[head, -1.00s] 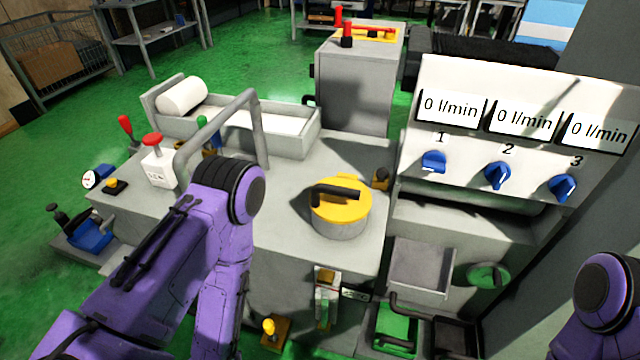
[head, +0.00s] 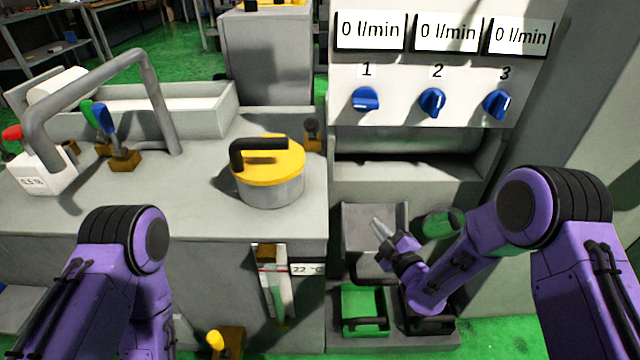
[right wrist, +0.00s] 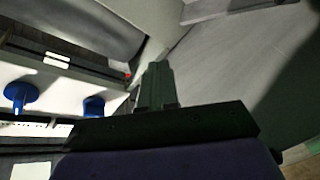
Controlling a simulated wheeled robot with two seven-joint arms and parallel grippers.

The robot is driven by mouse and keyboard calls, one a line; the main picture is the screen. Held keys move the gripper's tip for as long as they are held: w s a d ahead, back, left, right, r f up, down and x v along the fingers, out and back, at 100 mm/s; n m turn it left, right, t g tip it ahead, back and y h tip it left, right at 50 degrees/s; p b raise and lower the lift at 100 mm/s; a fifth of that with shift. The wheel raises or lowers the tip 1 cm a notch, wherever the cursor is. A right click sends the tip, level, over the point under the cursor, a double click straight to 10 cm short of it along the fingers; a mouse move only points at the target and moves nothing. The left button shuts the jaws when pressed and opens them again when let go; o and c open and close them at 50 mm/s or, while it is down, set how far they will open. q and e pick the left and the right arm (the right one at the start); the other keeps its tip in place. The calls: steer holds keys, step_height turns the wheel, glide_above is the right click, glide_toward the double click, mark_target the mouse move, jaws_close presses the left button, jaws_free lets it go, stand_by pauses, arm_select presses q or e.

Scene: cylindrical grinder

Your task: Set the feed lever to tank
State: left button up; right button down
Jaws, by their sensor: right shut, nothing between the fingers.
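No lever carries a readable feed or tank label. In the head view a green lever (head: 90,112) and a blue lever (head: 103,117) stand on brown bases on the grey machine top, left of the yellow-lidded pot (head: 270,170). A small black lever (head: 312,130) stands behind the pot to its right. A yellow-tipped lever (head: 215,340) is low at the front. My right gripper (head: 378,228) is shut and empty in front of the grey open bin, touching no lever. It also shows in the right wrist view (right wrist: 157,78). My left gripper is out of view.
The white panel (head: 345,75) has three blue knobs and displays reading 0 l/min. A grey bin (head: 350,212), a green tray (head: 362,300) and a dark tray sit below. A bent grey pipe (head: 160,95) arches over the machine top, which is clear before the pot.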

steer(key=w+a+r+n+y+b, duration=0.55)
steer(key=r+n+y, duration=0.3)
steer(key=n, duration=0.55)
steer(key=n+g+y+b, duration=0.25)
steer(key=n+y, duration=0.25)
steer(key=n, duration=0.3)
glide_toward(312, 130)
steer(key=shift+g, duration=0.35)
steer(key=p+x, duration=0.1)
steer(key=x, duration=0.5)
steer(key=shift+a, duration=0.35)
arm_select(q)
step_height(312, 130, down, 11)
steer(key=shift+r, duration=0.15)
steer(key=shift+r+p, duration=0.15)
steer(key=shift+p, duration=0.25)
arm_select(e)
steer(key=shift+r, duration=0.1)
